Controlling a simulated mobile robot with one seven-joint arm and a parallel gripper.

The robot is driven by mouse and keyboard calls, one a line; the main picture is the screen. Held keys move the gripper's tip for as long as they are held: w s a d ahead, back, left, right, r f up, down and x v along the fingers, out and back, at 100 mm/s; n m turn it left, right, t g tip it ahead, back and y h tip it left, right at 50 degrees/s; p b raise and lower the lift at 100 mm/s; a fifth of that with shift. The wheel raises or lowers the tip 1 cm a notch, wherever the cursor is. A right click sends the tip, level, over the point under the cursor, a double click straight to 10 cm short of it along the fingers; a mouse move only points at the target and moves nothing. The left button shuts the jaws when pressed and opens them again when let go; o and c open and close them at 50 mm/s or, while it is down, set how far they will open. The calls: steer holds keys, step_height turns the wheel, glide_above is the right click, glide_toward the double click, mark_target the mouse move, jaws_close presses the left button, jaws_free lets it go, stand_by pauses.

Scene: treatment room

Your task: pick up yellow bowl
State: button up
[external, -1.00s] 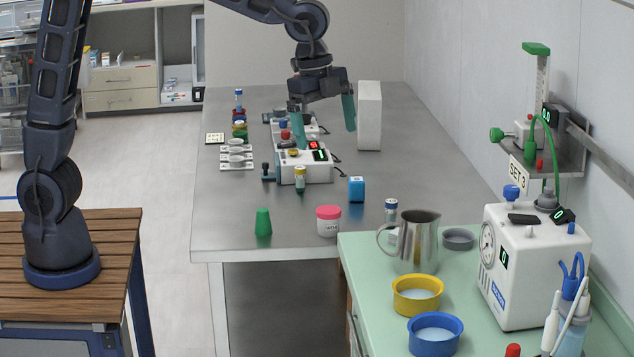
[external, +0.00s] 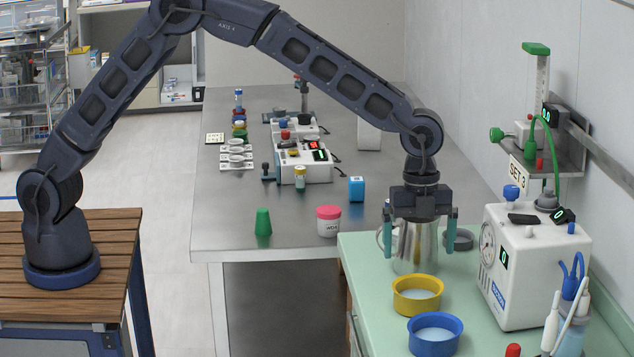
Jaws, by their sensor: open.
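The yellow bowl (external: 417,304) stands upright on the green counter top, with a pale content inside. The teal fingers are spread wide, one on each side of the pitcher's outline. The gripper is up and behind the yellow bowl in the picture, apart from it. I cannot tell its exact height or whether it touches the pitcher. Nothing shows held between the fingers.
A blue bowl (external: 435,338) stands just in front of the yellow bowl. A white machine (external: 530,270) with a gauge stands to the right. A grey dish (external: 460,240) is behind.

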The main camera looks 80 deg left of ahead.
mark_target(418, 291)
steer(key=f, duration=0.5)
steer(key=shift+d+f, duration=0.25)
steer(key=shift+d, duration=0.05)
steer(key=shift+w+a+f, duration=0.1)
steer(key=shift+f, duration=1.25)
steer(key=shift+w+a+f, duration=0.1)
steer(key=shift+f, duration=1.2)
steer(key=c, duration=0.7)
